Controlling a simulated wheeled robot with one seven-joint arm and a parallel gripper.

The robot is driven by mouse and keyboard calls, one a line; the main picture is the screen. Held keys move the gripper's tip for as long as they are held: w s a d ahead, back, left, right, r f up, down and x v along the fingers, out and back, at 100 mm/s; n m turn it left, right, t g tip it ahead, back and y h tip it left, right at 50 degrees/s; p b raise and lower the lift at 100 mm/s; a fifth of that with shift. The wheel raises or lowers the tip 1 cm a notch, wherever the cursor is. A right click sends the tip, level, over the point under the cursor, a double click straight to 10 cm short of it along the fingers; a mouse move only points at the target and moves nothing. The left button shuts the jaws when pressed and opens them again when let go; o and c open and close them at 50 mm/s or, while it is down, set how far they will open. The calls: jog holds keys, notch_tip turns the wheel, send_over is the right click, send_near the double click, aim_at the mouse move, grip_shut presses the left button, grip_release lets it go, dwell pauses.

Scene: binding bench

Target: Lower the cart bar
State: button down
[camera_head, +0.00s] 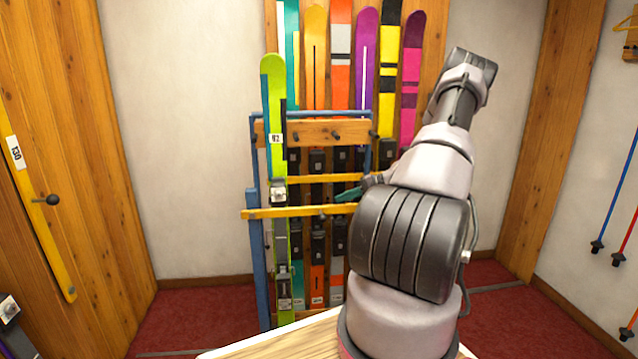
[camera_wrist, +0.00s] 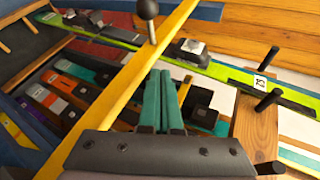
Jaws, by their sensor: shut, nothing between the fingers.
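The yellow cart bar (camera_head: 285,212) lies nearly level across the front of the blue-framed ski cart (camera_head: 256,262), in front of a lime green ski (camera_head: 273,95). In the wrist view the bar (camera_wrist: 118,88) runs diagonally, with a black round knob (camera_wrist: 147,9) on a short stem. My gripper (camera_head: 347,195) has teal fingers and is just above the bar, toward its right part. In the wrist view my gripper (camera_wrist: 164,88) is shut and empty beside the bar. I cannot tell whether the fingers touch it. My arm hides the cart's right side.
A second yellow bar (camera_head: 322,178) crosses the cart higher up, below a wooden pegged board (camera_head: 312,133). Several coloured skis (camera_head: 365,50) stand behind. A pale wooden tabletop (camera_head: 285,340) is in the foreground.

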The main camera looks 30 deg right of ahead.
jog(key=w+r+v, duration=0.1)
jog(key=r+v, duration=0.1)
jog(key=v, duration=0.9)
jog(key=shift+a, duration=0.35)
jog(key=shift+s+r, duration=0.1)
jog(key=s+a+r+n+g+h, duration=0.2)
jog(key=s+a+r+g, duration=0.15)
jog(key=a+r, duration=0.75)
jog(key=s+a+r+n+g+h, duration=0.2)
jog(key=s+a+r+h, duration=0.15)
jog(key=a+r, duration=0.7)
jog(key=s+a+r+t+h, duration=0.1)
jog(key=s+a+r+t, duration=0.1)
jog(key=s+a, duration=0.4)
jog(key=s+a+r+t+h, duration=0.1)
jog(key=s+a+r, duration=0.3)
jog(key=s, duration=1)
jog(key=a+t, duration=0.1)
jog(key=a, duration=0.2)
jog(key=shift+s+a+r, duration=0.15)
jog(key=shift+s+r, duration=0.1)
jog(key=shift+s, duration=0.05)
